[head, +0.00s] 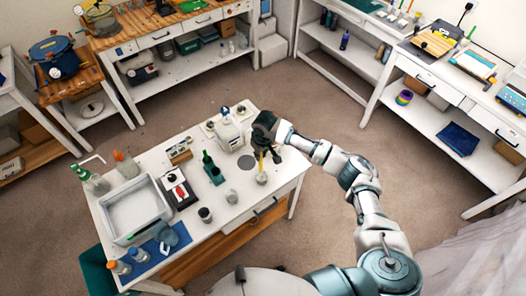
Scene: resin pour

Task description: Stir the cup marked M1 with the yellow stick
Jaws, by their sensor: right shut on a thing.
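My right gripper (267,150) is at the right part of the white work table (238,222). It is shut on the yellow stick (262,163), which points down below the fingers. A small pale cup (262,179) stands right under the stick. The stick's lower end seems to be at or in this cup; its tip cannot be made out. Another small cup (232,197) stands to the left, and a dark cup (205,214) farther left. Any M1 marking is too small to read. My left gripper is not in view.
A green bottle in a green holder (214,173), a black scale (178,188) and a grey tray (134,209) are to the left. Bottles (120,268) stand at the front left. The table front right of the cups is clear.

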